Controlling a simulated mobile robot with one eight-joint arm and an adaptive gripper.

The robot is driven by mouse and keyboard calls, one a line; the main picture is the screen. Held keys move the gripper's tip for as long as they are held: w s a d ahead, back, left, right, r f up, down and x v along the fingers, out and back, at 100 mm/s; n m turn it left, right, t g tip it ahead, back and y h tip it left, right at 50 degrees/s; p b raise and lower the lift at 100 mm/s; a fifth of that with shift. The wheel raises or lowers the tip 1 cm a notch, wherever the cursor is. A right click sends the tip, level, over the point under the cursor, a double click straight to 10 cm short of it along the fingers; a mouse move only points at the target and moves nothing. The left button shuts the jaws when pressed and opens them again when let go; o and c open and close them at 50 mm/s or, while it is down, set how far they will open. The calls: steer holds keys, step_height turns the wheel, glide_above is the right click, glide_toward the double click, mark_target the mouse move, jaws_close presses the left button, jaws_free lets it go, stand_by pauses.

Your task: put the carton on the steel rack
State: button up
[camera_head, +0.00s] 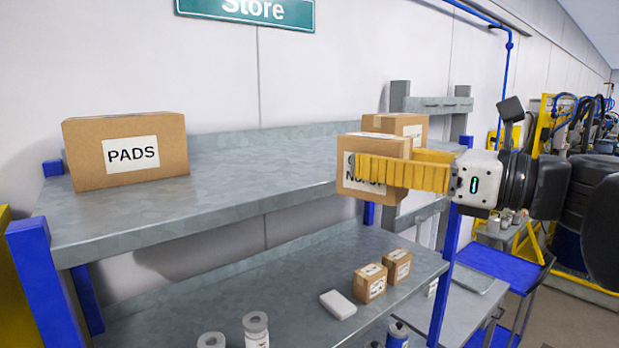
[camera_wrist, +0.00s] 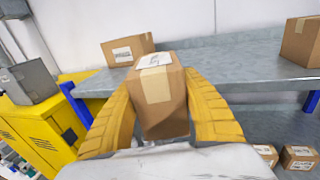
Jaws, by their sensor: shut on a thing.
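My gripper (camera_head: 402,174) has yellow ribbed fingers and is shut on a brown carton (camera_head: 368,160) with a white label, partly hidden by a finger. In the wrist view the carton (camera_wrist: 160,98) sits between both fingers, with tape down its face. The steel rack (camera_head: 240,184) has a grey top shelf, a lower shelf and blue posts. The carton is held at the front edge of the top shelf in the head view. I cannot tell whether it touches the shelf.
A carton labelled PADS (camera_head: 126,150) stands on the left of the top shelf, and another carton (camera_head: 398,126) at its right end. The middle of that shelf is clear. The lower shelf holds small boxes (camera_head: 371,282), a white block (camera_head: 338,304) and cans (camera_head: 256,328). A yellow cabinet (camera_wrist: 45,130) stands beside the rack.

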steer(key=shift+s+r, duration=0.2)
steer(key=shift+r, duration=0.6)
steer(key=shift+w+a+f, duration=0.15)
steer(key=shift+w+a, duration=0.25)
steer(key=shift+a, duration=0.15)
steer(key=shift+w+a+f+b, duration=0.25)
steer(key=shift+w+a+b, duration=0.4)
steer(key=shift+w+a, duration=1.7)
steer(key=shift+w+a+f+b, duration=0.3)
steer(key=shift+w+a+b, duration=0.75)
steer(key=shift+w, duration=2.3)
steer(key=shift+w+a+f+b, duration=0.3)
steer(key=shift+w+a, duration=1.9)
steer(key=shift+w, duration=0.65)
steer(key=shift+f, duration=0.35)
steer(key=o, duration=1.3)
steer(key=shift+o, duration=0.2)
